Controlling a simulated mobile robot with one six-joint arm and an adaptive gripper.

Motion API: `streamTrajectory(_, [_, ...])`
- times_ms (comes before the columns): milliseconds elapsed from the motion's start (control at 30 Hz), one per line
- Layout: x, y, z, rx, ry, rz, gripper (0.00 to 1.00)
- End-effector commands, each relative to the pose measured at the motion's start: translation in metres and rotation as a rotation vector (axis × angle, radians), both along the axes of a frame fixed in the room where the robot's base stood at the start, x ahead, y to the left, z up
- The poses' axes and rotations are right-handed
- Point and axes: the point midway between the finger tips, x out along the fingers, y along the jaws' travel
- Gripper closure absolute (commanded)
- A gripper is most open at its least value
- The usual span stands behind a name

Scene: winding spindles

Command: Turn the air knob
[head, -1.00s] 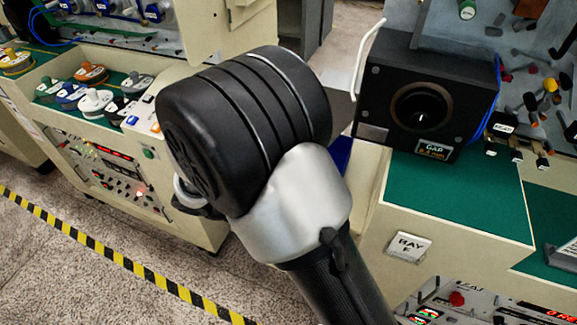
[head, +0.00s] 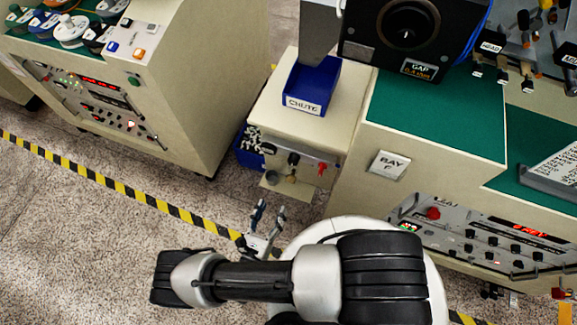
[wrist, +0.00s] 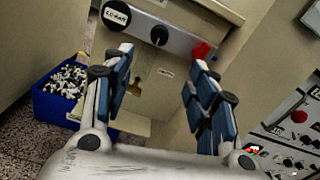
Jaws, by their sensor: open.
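A small grey panel on the front of the cream cabinet holds a black knob (head: 293,159) in its middle and a red knob or lever (head: 322,169) at its right. In the wrist view the black knob (wrist: 159,35) and the red one (wrist: 201,50) show ahead of my gripper, with a round black part bearing a white label (wrist: 116,15) at the left. I cannot read which is marked air. My gripper (head: 269,209) is open and empty, below and in front of the panel, apart from it. In the wrist view its fingers (wrist: 162,62) are spread on either side.
A blue bin of small parts (wrist: 50,108) stands on the floor left of the cabinet. A blue chute box (head: 309,106) sits on top. The bay console (head: 475,240) with switches and a red button is close on the right. A striped floor tape (head: 120,190) runs left.

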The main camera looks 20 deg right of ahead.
Motion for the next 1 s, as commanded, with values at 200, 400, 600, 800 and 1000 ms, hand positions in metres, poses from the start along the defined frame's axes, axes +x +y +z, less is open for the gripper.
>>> streamTrajectory(200, [0.013,-0.012,-0.002,-0.009,0.002,0.003,0.47])
streamTrajectory(400, [0.042,-0.035,-0.002,-0.007,0.002,-0.002,0.47])
streamTrajectory(600, [0.072,-0.057,-0.002,-0.005,0.002,-0.002,0.47])
streamTrajectory(800, [0.103,-0.078,-0.002,-0.005,0.0,-0.002,0.47])
streamTrajectory(1000, [0.127,-0.095,-0.003,-0.004,0.001,0.002,0.47])
